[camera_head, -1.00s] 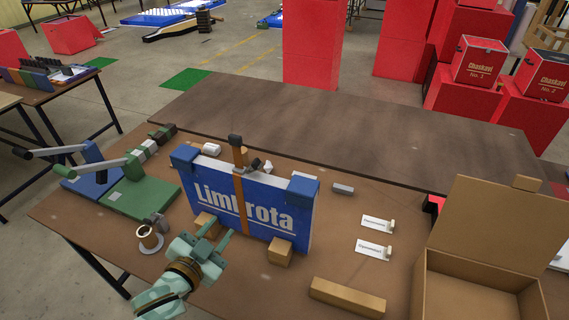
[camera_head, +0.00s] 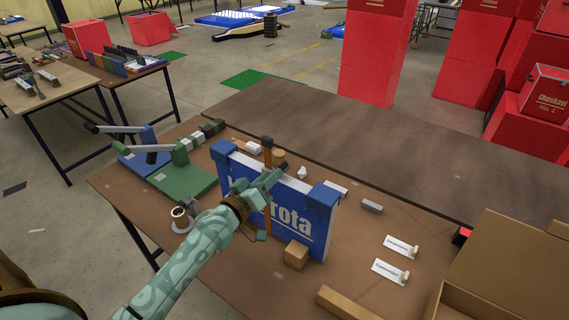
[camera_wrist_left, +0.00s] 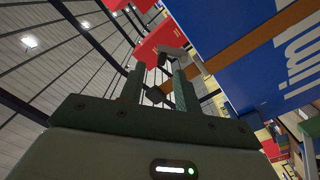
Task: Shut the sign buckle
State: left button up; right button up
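The blue Limbrota sign (camera_head: 318,228) stands upright on the brown table, with white edges and blue corner caps. A brown-orange strap (camera_head: 268,158) runs around its middle and rises above the top edge to a dark end piece (camera_head: 267,141). In the left wrist view the sign face (camera_wrist_left: 285,75) and the strap (camera_wrist_left: 262,42) are on the right. My left gripper (camera_head: 272,180) is in front of the sign's upper middle, beside the strap, covering part of the lettering. Its two fingers (camera_wrist_left: 158,72) are apart. I cannot tell whether they touch the buckle. My right gripper is out of view.
Green and blue lever tools (camera_head: 185,180) stand left of the sign. A tape roll (camera_head: 181,214) lies near the front left. A wooden block (camera_head: 296,255) sits at the sign's foot. Labels (camera_head: 390,271) and an open cardboard box (camera_head: 505,265) are to the right.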

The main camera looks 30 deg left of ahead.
aim_at(283, 163)
pick_arm(q)
jog(key=w, duration=0.5)
jog(key=shift+w+d+f, duration=0.1)
jog(key=shift+d, duration=0.1)
jog(key=shift+w+d, duration=0.15)
jog(key=shift+w, duration=0.5)
grip_shut()
